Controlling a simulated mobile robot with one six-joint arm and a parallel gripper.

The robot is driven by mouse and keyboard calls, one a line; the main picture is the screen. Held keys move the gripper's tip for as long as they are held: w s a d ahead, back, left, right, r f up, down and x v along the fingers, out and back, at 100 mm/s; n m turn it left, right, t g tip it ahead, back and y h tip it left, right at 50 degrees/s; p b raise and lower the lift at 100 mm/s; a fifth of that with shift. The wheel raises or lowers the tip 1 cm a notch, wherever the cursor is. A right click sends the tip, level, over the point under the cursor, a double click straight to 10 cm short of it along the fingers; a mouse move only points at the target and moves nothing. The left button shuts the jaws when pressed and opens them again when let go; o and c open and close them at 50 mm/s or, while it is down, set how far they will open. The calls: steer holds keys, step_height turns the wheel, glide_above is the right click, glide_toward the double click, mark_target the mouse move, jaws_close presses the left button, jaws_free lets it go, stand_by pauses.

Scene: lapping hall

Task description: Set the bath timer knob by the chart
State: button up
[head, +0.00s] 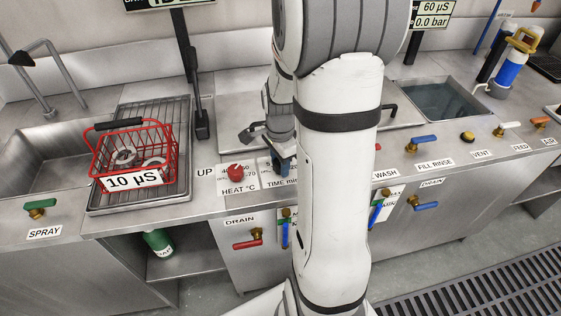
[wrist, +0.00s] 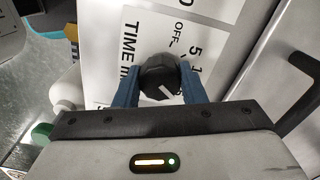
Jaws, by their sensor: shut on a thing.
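My gripper (wrist: 158,82) is shut on a black timer knob (wrist: 160,72), one blue finger on each side. The knob sits on a white plate (wrist: 134,28) reading "TIME", "OFF", "5" and a partly covered number. Its white pointer line slants to the lower right in the wrist view; which mark it meets is unclear. In the head view my gripper (head: 281,163) is at the "TIME min" label (head: 283,183), and the knob is hidden there. A chart cannot be made out.
A red heat knob (head: 235,171) is just left of my gripper. A red wire basket (head: 133,155) with metal rings and a "10 µS" card stands on a rack at left. Drain valve handles (head: 247,244) project from the front below. A display (head: 433,14) reads 60 µS, 0.0 bar.

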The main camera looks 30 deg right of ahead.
steer(key=shift+m, duration=0.3)
stand_by(0.4)
steer(key=o, duration=1)
step_height(320, 180, up, 8)
steer(key=shift+d+f+p, duration=0.1)
steer(key=shift+p, duration=0.3)
